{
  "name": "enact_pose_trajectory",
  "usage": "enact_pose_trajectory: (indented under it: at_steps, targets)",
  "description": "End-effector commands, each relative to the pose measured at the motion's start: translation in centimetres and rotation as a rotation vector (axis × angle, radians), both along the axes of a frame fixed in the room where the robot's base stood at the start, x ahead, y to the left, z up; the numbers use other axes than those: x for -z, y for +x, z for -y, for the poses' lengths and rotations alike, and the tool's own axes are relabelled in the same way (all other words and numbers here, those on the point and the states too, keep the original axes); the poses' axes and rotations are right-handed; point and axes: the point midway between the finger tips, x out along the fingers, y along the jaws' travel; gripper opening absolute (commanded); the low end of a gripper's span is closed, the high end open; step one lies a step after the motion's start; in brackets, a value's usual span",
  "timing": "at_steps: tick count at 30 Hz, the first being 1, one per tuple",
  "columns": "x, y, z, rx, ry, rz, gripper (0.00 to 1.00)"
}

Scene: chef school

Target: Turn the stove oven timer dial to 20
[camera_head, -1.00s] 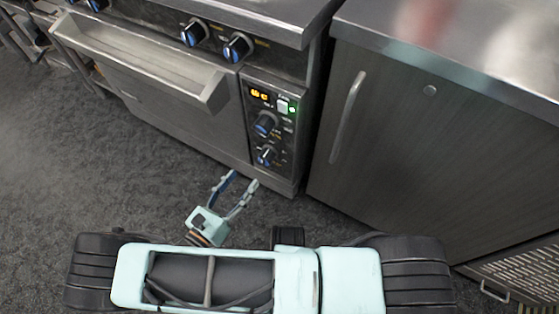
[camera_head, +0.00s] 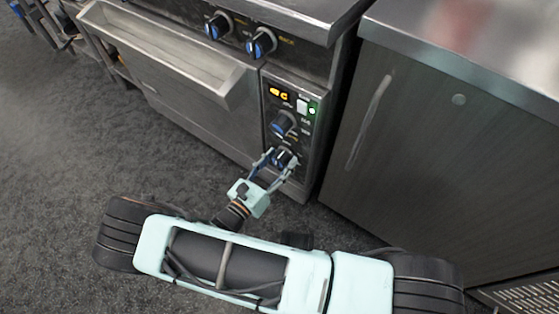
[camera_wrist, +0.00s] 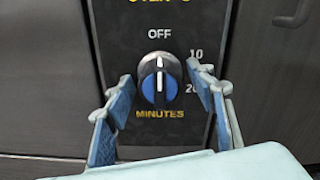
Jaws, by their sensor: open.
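The oven timer dial (camera_wrist: 159,83) is a round black knob with a blue face and a pale pointer bar in the wrist view. The bar stands upright, in line with the OFF mark above. The marks 10 and 20 show to its right, the 20 partly hidden by a finger, with MINUTES below. In the head view the timer dial (camera_head: 284,158) is the lower knob on the oven's control panel. My gripper (camera_head: 276,164) is open, its fingertips close around that dial. In the wrist view my gripper (camera_wrist: 164,97) has one finger on each side of the dial; I cannot tell whether they touch it.
The oven door handle (camera_head: 168,60) juts out on the left. A dark cabinet (camera_head: 420,150) stands on the right. Grey floor lies open at left.

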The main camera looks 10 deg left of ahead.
Motion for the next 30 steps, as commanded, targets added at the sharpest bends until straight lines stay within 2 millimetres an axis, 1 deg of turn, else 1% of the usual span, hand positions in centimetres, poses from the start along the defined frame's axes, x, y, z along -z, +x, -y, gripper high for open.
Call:
enact_pose_trajectory:
  at_steps: [6,7,18,25,30]
  targets:
    - [-0.04,0.04,0.01,0.000,0.000,0.000,0.51]
    - [-0.04,0.03,0.00,0.000,0.000,0.000,0.48]
    - [-0.03,0.00,-0.01,0.000,0.000,0.000,0.09]
    - [-0.04,-0.01,-0.01,0.000,0.018,0.007,0.09]
    - [-0.06,0.00,-0.03,0.000,0.076,0.033,0.09]
